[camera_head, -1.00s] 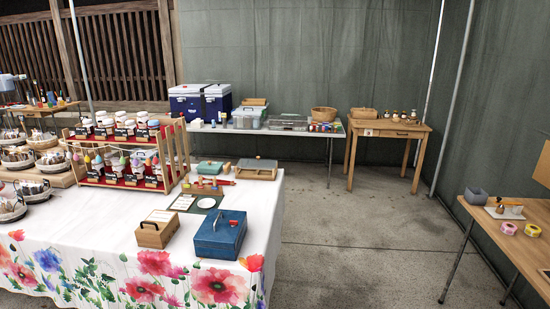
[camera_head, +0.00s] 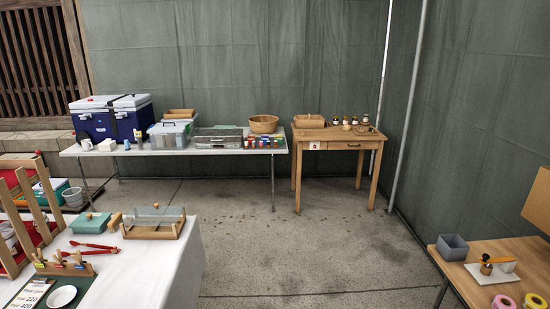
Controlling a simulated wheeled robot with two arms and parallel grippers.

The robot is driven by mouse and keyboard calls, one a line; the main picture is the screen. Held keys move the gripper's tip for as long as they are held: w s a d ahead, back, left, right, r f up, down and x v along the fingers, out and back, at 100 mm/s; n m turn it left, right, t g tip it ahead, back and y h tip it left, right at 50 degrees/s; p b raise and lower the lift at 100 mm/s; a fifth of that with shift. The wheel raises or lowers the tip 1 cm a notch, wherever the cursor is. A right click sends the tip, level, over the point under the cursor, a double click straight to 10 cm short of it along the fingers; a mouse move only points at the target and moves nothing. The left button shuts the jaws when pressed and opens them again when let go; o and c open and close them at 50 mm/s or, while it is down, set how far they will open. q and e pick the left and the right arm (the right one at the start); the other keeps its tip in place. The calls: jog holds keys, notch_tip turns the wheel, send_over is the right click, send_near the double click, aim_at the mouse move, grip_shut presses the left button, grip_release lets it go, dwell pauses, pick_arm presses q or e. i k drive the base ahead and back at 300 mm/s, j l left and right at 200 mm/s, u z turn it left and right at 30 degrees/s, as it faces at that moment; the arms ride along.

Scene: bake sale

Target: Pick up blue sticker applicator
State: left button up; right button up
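I cannot pick out a blue sticker applicator for certain. A small wooden rack (camera_head: 65,268) on the cloth-covered table at the lower left holds several small tools with coloured tips, too small to identify. A tool with an orange handle (camera_head: 499,259) lies on a white board on the wooden table at the right. Neither of my grippers is in view.
A white table (camera_head: 182,148) at the back bears a blue cooler (camera_head: 112,118), clear bins and a basket (camera_head: 264,124). A wooden side table (camera_head: 340,136) stands right of it. Tape rolls (camera_head: 503,302) and a grey bin (camera_head: 452,247) are on the right table. The floor between is clear.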

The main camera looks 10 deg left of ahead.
aim_at(127, 144)
jog(key=i+u, duration=0.2)
jog(key=i, duration=1.05)
jog(key=i+l+u, duration=0.2)
jog(key=i, duration=1.1)
jog(key=i+u, duration=0.1)
jog(key=i, duration=0.85)
jog(key=i+l+u, duration=0.1)
jog(key=i, duration=0.9)
jog(key=i+j+u, duration=0.1)
jog(key=i+u, duration=0.2)
jog(key=u, duration=0.15)
jog(key=i+u, duration=0.4)
jog(key=i+l+u, duration=0.15)
jog(key=u, duration=0.3)
jog(key=i+j+u, duration=0.15)
jog(key=i+u, duration=0.65)
jog(key=i+j+z, duration=0.25)
jog(key=i+z, duration=0.15)
jog(key=i+j+z, duration=0.45)
jog(key=i+l, duration=0.05)
